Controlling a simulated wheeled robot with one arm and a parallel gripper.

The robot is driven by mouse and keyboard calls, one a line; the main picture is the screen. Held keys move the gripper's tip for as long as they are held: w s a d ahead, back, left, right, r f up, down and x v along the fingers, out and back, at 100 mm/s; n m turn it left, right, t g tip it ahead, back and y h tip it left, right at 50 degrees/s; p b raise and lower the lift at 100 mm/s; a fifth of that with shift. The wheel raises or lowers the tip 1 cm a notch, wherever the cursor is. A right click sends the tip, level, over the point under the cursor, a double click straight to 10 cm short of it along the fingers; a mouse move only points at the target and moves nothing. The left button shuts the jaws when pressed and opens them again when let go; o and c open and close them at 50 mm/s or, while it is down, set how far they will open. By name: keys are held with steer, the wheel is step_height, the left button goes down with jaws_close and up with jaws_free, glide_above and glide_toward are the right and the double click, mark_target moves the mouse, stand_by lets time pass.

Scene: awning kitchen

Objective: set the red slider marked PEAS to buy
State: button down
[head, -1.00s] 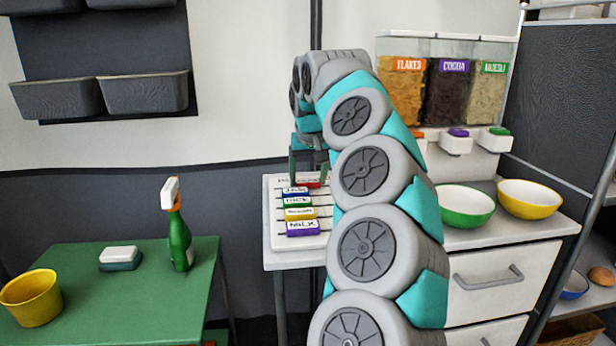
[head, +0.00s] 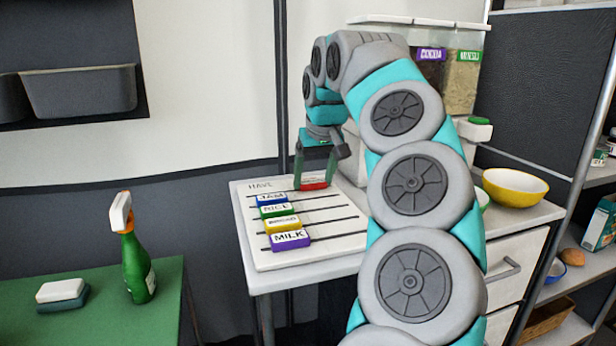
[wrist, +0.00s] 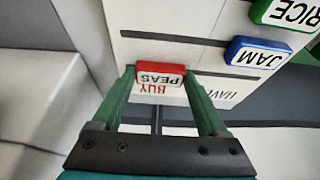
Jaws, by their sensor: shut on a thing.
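The red slider marked PEAS (head: 314,182) sits at the right part of the top row on the white board (head: 345,239). In the wrist view the red slider (wrist: 160,69) lies between the two green fingers, right beside the printed word BUY. My gripper (head: 314,178) points down at the board and is shut on the red slider. It also shows in the wrist view (wrist: 160,80). The word HAVE is printed at the board's other side, over the left column.
The blue JAM (head: 272,200), green RICE (head: 276,211), yellow (head: 283,224) and purple MILK (head: 290,240) sliders stand at the left of their rows. A yellow bowl (head: 515,187) is to the right. A spray bottle (head: 137,262) stands on the green table (head: 100,322).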

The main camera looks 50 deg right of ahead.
jaws_free()
steer(key=shift+s+d, duration=0.1)
steer(key=shift+d, duration=0.1)
steer(key=v, duration=0.7)
steer(key=shift+s+r, duration=0.15)
steer(key=shift+r, duration=0.2)
steer(key=shift+a, duration=0.2)
